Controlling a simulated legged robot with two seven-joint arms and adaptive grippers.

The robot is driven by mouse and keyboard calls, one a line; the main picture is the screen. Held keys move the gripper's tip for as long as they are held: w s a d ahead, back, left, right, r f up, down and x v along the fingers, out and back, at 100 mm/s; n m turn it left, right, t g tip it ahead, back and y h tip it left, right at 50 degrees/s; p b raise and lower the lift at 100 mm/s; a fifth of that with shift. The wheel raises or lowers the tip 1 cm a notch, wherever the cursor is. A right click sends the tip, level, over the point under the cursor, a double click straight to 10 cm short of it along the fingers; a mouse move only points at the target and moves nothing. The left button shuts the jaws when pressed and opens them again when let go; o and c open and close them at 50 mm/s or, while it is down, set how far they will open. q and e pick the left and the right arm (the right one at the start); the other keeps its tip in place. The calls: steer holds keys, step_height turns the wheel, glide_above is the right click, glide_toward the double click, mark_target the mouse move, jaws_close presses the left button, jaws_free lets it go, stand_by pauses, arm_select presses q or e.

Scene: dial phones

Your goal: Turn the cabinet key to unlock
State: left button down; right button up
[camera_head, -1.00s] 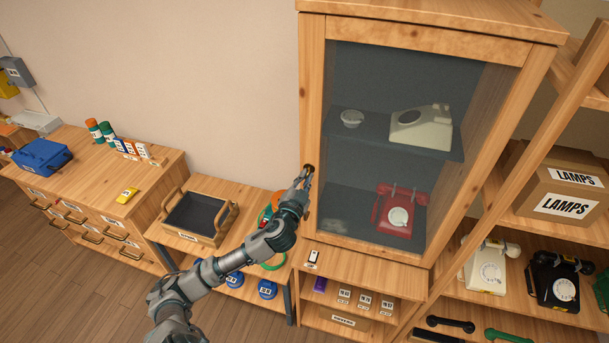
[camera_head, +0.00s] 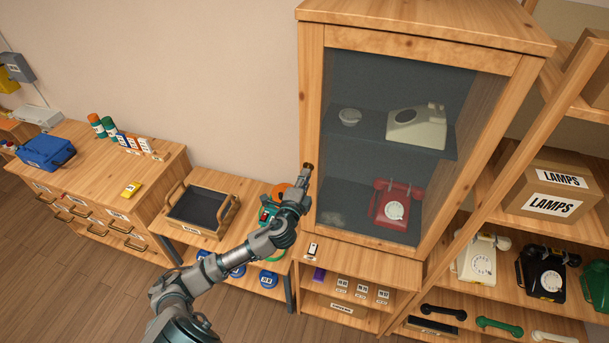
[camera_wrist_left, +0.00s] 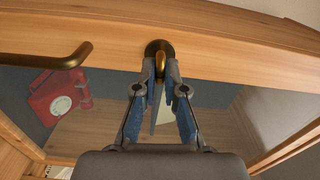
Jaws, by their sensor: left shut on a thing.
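The glass-fronted wooden cabinet (camera_head: 311,90) stands at the centre right with its door closed. A round brass lock plate (camera_head: 308,166) sits on its left door stile. In the left wrist view the same lock plate (camera_wrist_left: 153,47) has a brass key (camera_wrist_left: 161,66) standing out of it. My left gripper (camera_head: 305,184) is at the lock, its fingertips on either side of the key. In the left wrist view the left gripper (camera_wrist_left: 161,83) is shut on the key; the fingertips hide part of it. My right gripper is not in view.
A brass door handle (camera_wrist_left: 50,60) is beside the lock in the wrist view. A red dial phone (camera_head: 392,206) and a cream phone (camera_head: 418,130) stand behind the glass. A low bench with a dark tray (camera_head: 198,210) is left of the cabinet; open shelves are to its right.

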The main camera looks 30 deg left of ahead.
arm_select(q)
steer(key=shift+f+m, duration=0.25)
steer(key=shift+m, duration=0.35)
steer(key=c, duration=1.2)
jaws_free()
steer(key=shift+c, duration=0.2)
steer(key=shift+w, duration=0.1)
steer(key=v, duration=1.2)
steer(key=shift+a, duration=0.15)
steer(key=shift+f, duration=0.15)
